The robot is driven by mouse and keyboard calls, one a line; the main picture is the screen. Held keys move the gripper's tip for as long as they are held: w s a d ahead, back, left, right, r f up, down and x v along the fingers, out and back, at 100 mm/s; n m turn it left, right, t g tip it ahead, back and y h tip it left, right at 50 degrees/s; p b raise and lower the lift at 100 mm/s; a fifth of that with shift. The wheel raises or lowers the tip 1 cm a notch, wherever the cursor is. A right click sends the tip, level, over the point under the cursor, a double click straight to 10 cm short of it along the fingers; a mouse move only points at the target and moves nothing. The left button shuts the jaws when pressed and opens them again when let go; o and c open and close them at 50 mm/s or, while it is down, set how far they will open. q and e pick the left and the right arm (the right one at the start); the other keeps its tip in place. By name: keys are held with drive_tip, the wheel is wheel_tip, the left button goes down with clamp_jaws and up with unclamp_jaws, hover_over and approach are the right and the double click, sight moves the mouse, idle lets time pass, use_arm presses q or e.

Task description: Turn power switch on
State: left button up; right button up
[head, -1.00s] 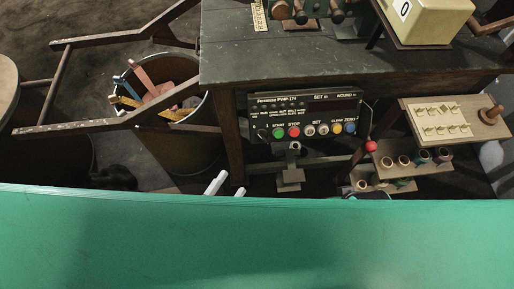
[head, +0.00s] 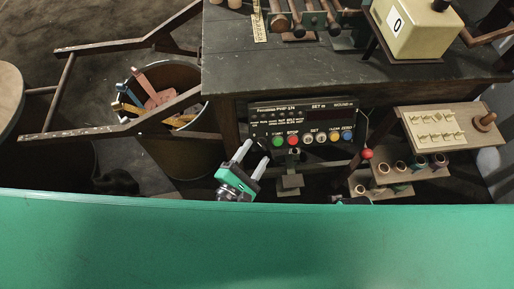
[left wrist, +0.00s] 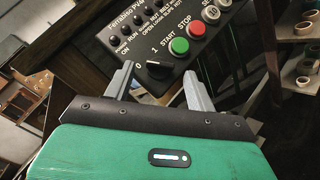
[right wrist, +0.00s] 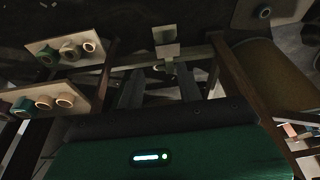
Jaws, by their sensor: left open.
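The black control box (head: 305,122) with coloured buttons hangs under the dark table's front edge. Its black rotary power switch (left wrist: 158,71), marked 0 and 1, is at the box's lower left corner, beside the green START button (left wrist: 179,46). I cannot tell which mark it points at. My left gripper (head: 252,156) is open just in front of that corner. In the left wrist view its fingers stand on either side of the switch, with gaps between. My right gripper (right wrist: 160,88) looks open and empty, low in the dark; only a bit shows in the head view.
The dark table (head: 280,75) carries a cream box (head: 415,30). At right is a stepped wooden rack (head: 440,128) with several spools, beside a red ball knob (head: 367,153). At left stand a bin (head: 180,155) of coloured strips and a slanting wooden frame (head: 62,95).

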use_arm(q)
drive_tip(key=shift+x, duration=0.9)
use_arm(e)
drive_tip(key=shift+f, duration=0.45)
use_arm(q)
drive_tip(key=c, duration=1)
use_arm(e)
drive_tip(key=shift+r, duration=0.1)
